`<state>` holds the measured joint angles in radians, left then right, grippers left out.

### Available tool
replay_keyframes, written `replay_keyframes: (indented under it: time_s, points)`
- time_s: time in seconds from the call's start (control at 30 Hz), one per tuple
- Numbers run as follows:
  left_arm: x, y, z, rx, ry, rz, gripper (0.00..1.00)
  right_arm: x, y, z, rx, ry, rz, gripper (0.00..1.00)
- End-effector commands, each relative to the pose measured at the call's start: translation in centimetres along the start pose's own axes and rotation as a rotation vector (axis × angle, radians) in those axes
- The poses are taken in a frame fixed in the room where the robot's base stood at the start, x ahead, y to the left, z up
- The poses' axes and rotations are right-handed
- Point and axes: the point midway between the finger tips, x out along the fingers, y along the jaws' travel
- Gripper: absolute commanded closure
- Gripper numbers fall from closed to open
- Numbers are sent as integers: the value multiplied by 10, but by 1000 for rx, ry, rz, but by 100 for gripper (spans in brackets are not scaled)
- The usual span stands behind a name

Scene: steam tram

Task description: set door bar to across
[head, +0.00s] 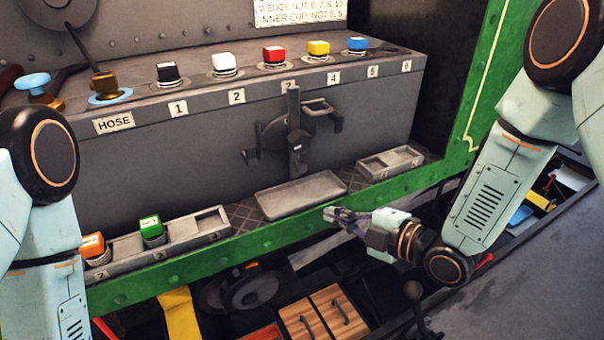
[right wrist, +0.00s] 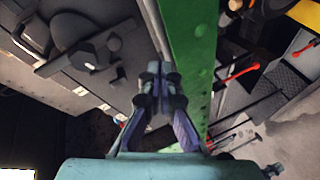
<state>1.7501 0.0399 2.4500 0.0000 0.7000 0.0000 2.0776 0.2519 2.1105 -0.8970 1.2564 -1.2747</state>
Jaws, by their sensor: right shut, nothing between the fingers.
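The door bar (head: 294,125) is a dark grey bar on the front of the grey box, standing close to upright across a round door (head: 271,138). A bracket (head: 250,157) sits left of the door and another (head: 337,122) right of it; the bar lies in neither. My right gripper (head: 332,214) is shut and empty, below and right of the bar, near the green edge. In the right wrist view the gripper (right wrist: 158,78) points toward the green beam, with the door and bar (right wrist: 88,52) at upper left.
A grey tray (head: 300,194) lies below the door. Colored caps, such as the red one (head: 274,55), line the box top. A slotted holder (head: 205,227) with green and orange caps is at left. The green beam (head: 250,246) runs along the front. A small tray (head: 390,162) is at right.

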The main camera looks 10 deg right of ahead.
Motion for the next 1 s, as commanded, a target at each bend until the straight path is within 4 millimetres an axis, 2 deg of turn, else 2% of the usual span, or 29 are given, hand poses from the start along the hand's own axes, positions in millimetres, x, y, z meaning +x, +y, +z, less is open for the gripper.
replay_keyframes:
  time_s: [0.1,0.2,0.4,0.83,1.0]
  points:
    - [1,0,0,0,0,0,100,2,14,-15,-223,86,63,100]
    - [1,0,0,0,0,0,100,2,22,-25,-373,130,109,100]
    - [1,0,0,0,0,0,100,0,28,-32,-538,147,156,100]
    - [1,0,0,0,0,0,100,1,28,-32,-570,143,158,100]
    - [1,0,0,0,0,0,100,9,28,-33,-572,144,156,100]
